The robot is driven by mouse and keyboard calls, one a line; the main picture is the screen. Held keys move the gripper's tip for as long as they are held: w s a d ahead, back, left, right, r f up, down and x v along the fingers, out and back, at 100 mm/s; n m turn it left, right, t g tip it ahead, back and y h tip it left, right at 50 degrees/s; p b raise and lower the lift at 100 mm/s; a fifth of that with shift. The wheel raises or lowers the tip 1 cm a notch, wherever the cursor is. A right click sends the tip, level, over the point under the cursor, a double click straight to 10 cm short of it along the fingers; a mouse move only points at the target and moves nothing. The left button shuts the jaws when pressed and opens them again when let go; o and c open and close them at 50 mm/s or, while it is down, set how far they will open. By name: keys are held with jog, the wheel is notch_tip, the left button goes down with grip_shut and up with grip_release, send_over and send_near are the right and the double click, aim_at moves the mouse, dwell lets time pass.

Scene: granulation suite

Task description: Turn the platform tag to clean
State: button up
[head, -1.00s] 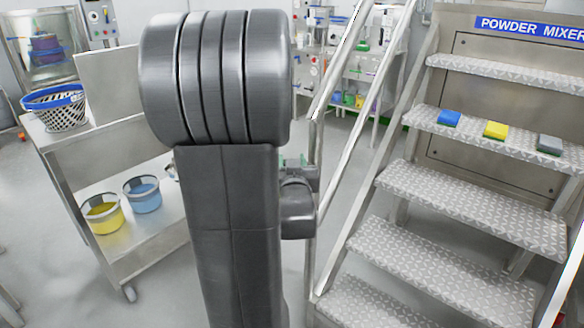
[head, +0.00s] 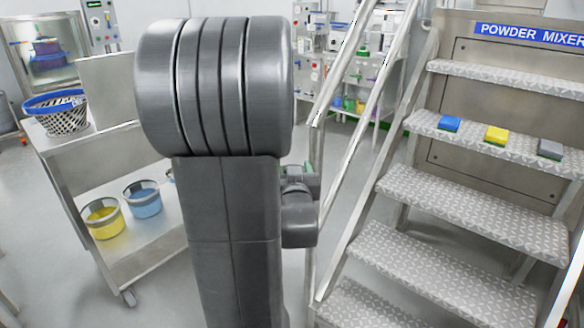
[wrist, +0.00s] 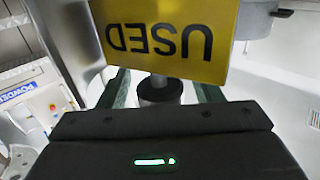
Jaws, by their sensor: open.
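The platform tag (wrist: 170,38) is a yellow plate in the wrist view with USED in black, upside down in the picture. A dark round knob (wrist: 160,90) on a short grey stem sits just below its edge. My gripper (wrist: 163,92) is open, with a green finger on either side of the knob. The fingers look apart from the knob, though contact is hard to judge. The tag's upper part is cut off by the frame. In the head view my arm hides the tag and most of the gripper.
Metal steps (head: 470,225) with a handrail (head: 365,150) rise close on the right under a POWDER MIXER sign (head: 530,34). A trolley (head: 150,250) with a basket (head: 62,115) and buckets stands left.

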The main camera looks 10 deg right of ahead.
jog(key=s+a, duration=0.2)
jog(key=s, duration=1.1)
jog(key=shift+p, duration=0.3)
jog(key=shift+w+r, duration=0.1)
jog(key=shift+w, duration=0.05)
